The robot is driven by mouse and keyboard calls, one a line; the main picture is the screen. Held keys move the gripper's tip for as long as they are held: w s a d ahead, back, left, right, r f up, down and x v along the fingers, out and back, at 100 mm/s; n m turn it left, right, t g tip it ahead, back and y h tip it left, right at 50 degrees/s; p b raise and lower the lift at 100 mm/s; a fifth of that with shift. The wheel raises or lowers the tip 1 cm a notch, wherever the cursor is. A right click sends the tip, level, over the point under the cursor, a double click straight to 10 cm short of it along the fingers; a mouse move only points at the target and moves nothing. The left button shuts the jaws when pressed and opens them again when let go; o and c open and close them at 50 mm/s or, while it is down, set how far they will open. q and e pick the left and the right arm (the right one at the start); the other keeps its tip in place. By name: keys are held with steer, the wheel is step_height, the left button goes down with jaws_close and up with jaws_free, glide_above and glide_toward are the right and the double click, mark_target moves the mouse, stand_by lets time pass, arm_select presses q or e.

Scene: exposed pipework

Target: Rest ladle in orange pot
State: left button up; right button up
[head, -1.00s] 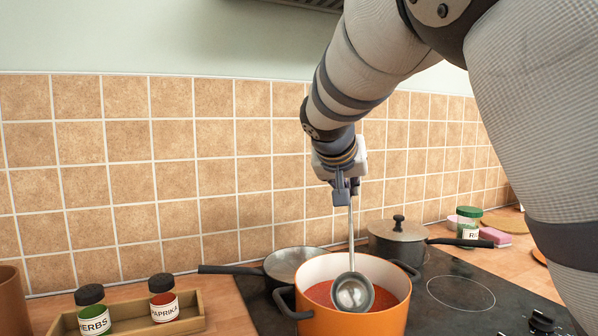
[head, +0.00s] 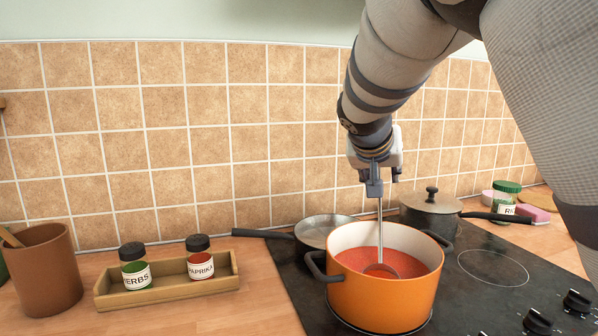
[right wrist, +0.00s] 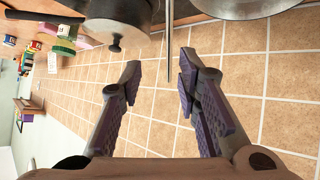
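The orange pot (head: 385,300) stands on the stovetop with red soup (head: 405,262) inside. The ladle (head: 380,222) stands nearly upright in it, its bowl partly sunk in the soup and its thin metal handle rising to my right gripper (head: 374,185). In the right wrist view, the purple-padded fingers of my right gripper (right wrist: 157,78) are spread apart. The ladle handle (right wrist: 168,45) ends between them, closer to the right-hand finger, with a visible gap to the other. My left gripper is not in view.
A steel frying pan (head: 325,230) and a lidded grey pot (head: 430,210) stand behind the orange pot. A wooden tray (head: 170,290) with herbs and paprika jars and a brown crock (head: 45,270) are left. Tiled wall (head: 180,120) closes the back.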

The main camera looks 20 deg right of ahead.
step_height(320, 180, up, 10)
stand_by(0.5)
stand_by(0.7)
